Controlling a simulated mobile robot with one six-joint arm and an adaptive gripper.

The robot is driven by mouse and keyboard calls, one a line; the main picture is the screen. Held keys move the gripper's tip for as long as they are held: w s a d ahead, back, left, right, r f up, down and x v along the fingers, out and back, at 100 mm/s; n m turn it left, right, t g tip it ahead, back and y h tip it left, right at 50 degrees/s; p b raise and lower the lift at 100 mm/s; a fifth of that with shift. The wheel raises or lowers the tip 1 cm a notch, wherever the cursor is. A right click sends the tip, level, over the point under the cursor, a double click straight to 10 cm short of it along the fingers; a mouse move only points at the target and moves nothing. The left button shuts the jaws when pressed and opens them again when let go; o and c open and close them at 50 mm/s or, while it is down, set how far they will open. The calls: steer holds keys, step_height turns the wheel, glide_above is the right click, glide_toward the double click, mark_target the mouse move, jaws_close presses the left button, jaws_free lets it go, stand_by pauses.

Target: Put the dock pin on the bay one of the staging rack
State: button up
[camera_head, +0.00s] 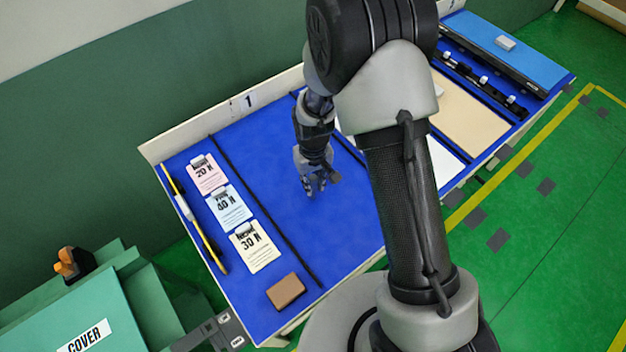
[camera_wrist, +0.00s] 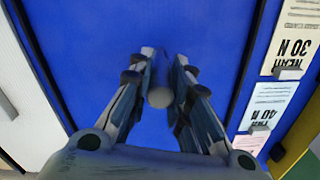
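My gripper (camera_head: 318,188) is low over the bare blue mat in the middle of the table. In the wrist view my gripper (camera_wrist: 167,58) has its two fingers close together, on either side of a small pale grey round piece (camera_wrist: 160,97). It looks like the end of a cylinder and may be the dock pin; it fills the gap between the fingers. In the head view I cannot make it out.
Pink (camera_head: 206,175), light blue (camera_head: 229,204) and cream (camera_head: 254,246) cards lie on the left. A brown block (camera_head: 286,291) sits near the front edge. A blue panel (camera_head: 510,53) and beige board (camera_head: 468,114) are right. My arm hides part of the table.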

steer(key=o, duration=0.4)
steer(key=shift+r, duration=0.1)
step_height(320, 180, up, 20)
steer(key=s+d+t+p, duration=0.1)
steer(key=d+p, duration=0.2)
steer(key=p, duration=0.1)
steer(key=s+d+r+m+t, duration=0.1)
steer(key=s+d+r, duration=0.3)
steer(key=s+r, duration=0.4)
steer(key=s+d+r+m+t, duration=0.2)
steer(key=s+d+r, duration=0.2)
steer(key=s+r, duration=0.4)
steer(key=s, duration=0.4)
steer(key=shift+d+r+m+t, duration=0.2)
steer(key=shift+m+t, duration=0.1)
steer(key=shift+m, duration=0.1)
steer(key=shift+f+b, duration=0.1)
steer(key=shift+b, duration=0.2)
